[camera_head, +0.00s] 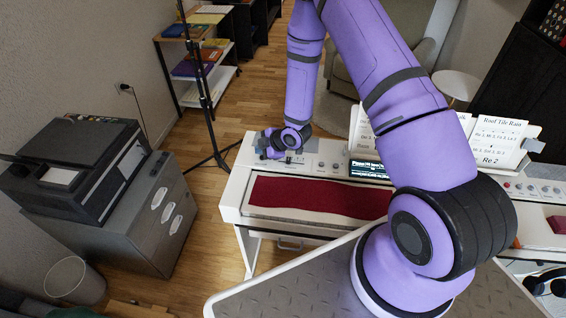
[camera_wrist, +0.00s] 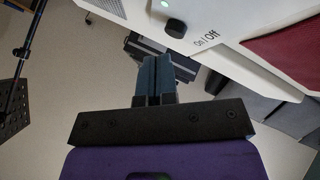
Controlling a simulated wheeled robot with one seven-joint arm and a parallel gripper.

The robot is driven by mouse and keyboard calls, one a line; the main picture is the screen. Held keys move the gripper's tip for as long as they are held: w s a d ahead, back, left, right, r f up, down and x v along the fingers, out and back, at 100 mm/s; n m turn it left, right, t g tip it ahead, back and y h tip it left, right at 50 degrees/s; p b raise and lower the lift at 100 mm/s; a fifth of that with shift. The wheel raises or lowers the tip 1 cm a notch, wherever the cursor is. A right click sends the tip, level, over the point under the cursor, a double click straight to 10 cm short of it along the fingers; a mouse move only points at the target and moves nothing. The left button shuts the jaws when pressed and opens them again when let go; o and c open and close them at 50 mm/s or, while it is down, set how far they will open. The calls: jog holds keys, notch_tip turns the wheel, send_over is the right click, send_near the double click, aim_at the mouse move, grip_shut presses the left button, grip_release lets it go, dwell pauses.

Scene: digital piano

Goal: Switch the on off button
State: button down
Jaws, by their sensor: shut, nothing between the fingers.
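In the head view my gripper (camera_head: 270,153) is at the left end of the piano (camera_head: 232,192), and the knob cannot be made out there.
A red cloth (camera_head: 315,198) covers the keys. A display (camera_head: 368,169) and sheet music (camera_head: 495,138) are further right on the piano. A black tripod stand (camera_head: 209,110) stands behind its left end. A printer (camera_head: 85,165) sits on a grey cabinet (camera_head: 150,225) at left.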

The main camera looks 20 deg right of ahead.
jog(key=shift+f, duration=0.1)
dwell(0.5)
jog(key=shift+f, duration=0.35)
jog(key=shift+f, duration=0.25)
dwell(0.5)
jog(key=shift+r, duration=1)
jog(key=shift+r, duration=2.45)
